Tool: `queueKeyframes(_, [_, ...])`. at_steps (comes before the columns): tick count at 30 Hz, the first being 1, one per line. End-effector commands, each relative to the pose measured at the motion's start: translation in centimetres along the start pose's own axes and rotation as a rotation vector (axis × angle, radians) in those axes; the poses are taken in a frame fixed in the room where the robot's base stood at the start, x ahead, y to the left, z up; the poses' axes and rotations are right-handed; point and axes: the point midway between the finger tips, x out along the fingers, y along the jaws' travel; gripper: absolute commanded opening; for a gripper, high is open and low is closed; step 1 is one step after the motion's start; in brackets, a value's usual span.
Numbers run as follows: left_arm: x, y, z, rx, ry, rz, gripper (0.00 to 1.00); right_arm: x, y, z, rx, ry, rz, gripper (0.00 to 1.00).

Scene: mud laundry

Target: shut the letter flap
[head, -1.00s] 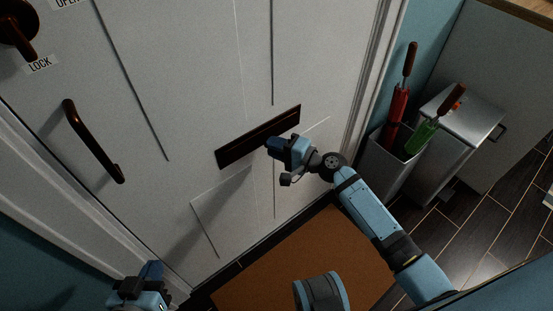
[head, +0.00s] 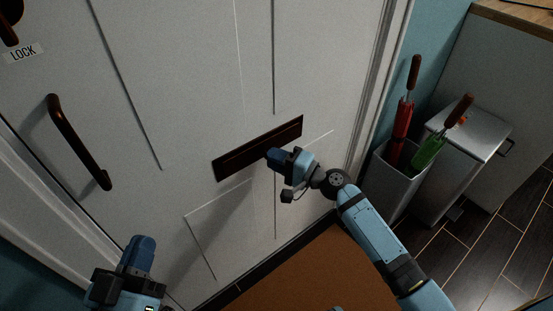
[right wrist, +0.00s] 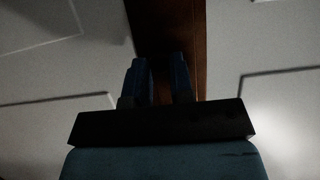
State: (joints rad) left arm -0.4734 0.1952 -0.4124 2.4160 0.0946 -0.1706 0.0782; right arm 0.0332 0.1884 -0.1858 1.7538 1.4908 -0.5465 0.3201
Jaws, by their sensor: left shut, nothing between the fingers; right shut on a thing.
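The letter flap (head: 242,155) is a dark brown plate set slantwise in the white door. It looks close to flat, but I cannot tell whether it is fully shut. My right gripper (head: 271,155) is at its lower edge, right of the middle, its fingers closed on the flap. In the right wrist view the flap (right wrist: 172,30) runs up beyond the two fingertips (right wrist: 160,62), which stand slightly apart; their contact is dark. My left gripper (head: 141,245) is shut and empty, low at the left in front of the door, away from the flap.
The door has a brown pull handle (head: 78,142) and a LOCK label (head: 22,53) at left. An umbrella stand (head: 390,185) with red and green umbrellas and a metal bin (head: 470,140) stand at right. A brown mat (head: 305,275) lies below.

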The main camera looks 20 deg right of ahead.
Motion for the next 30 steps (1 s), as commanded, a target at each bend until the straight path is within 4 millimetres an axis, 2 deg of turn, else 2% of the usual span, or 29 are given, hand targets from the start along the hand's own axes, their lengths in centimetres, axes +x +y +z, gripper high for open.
queueKeyframes(1, [0.0,0.0,0.0,0.000,0.000,0.000,0.00,0.2,-0.4,-0.1,-0.002,0.001,-0.008,0.26])
queueKeyframes(4, [0.0,0.0,0.0,0.001,0.000,0.000,0.00,0.2,-0.3,0.0,-0.002,0.001,-0.006,0.48])
queueKeyframes(12, [0.0,-0.1,0.0,0.002,-0.001,-0.001,0.00,0.1,-0.2,0.0,-0.001,0.001,-0.003,0.48])
queueKeyframes(16, [0.0,-0.1,0.0,0.002,-0.003,-0.001,0.00,-0.8,0.0,0.0,0.000,0.001,0.000,0.48])
queueKeyframes(20, [0.0,-0.1,0.0,0.004,-0.010,-0.003,0.00,-3.1,-0.1,0.0,-0.001,0.002,0.001,0.48])
queueKeyframes(30, [-0.2,-0.3,0.8,0.004,-0.039,-0.012,0.00,-10.6,-0.1,0.0,0.000,0.000,-0.001,0.48])
